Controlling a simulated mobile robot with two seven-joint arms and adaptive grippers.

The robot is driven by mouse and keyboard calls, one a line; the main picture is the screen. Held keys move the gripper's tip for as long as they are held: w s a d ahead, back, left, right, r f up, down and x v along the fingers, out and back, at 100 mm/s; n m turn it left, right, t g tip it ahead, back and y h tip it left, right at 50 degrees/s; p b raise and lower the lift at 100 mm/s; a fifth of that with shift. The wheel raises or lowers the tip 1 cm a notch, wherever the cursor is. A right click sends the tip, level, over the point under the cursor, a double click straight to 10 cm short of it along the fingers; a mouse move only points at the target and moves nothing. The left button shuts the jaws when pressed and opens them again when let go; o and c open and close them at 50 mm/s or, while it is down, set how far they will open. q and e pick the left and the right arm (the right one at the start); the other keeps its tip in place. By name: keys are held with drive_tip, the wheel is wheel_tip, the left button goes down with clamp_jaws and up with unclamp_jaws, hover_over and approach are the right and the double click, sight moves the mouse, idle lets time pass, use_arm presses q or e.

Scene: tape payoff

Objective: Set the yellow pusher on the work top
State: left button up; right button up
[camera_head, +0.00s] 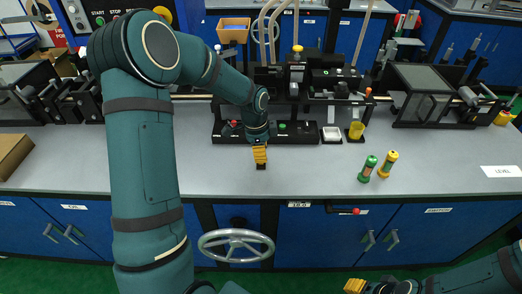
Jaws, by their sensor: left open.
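My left gripper (260,158) has yellow fingers and points down just over the grey work top (300,178), in front of the black fixture. It is open; a small dark piece shows at its tips, and I cannot tell whether that is part of the gripper. A yellow upright piece with a green band (388,164) stands on the work top at the right and may be the yellow pusher. A green upright piece with a red band (368,169) stands beside it. My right gripper (355,286) shows only partly at the bottom edge, with yellow fingers; its opening is unclear.
The black fixture (305,95) stands along the back of the work top. A white tray (331,134) and a yellow cup (356,130) are at its front right. A cardboard box (12,155) lies at the far left. The front middle of the work top is clear.

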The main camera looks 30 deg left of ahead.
use_arm(q)
wheel_tip(320, 180, up, 12)
drive_tip(key=a+p, duration=0.1)
drive_tip(key=p, duration=0.1)
drive_tip(key=shift+s, duration=0.4)
use_arm(e)
drive_tip(key=shift+w+d+r, duration=0.1)
drive_tip(key=shift+w+r, duration=0.1)
drive_tip(key=shift+r, duration=0.35)
drive_tip(key=shift+w+r, duration=0.15)
drive_tip(key=shift+r, duration=0.35)
use_arm(q)
drive_tip(key=shift+a, duration=0.15)
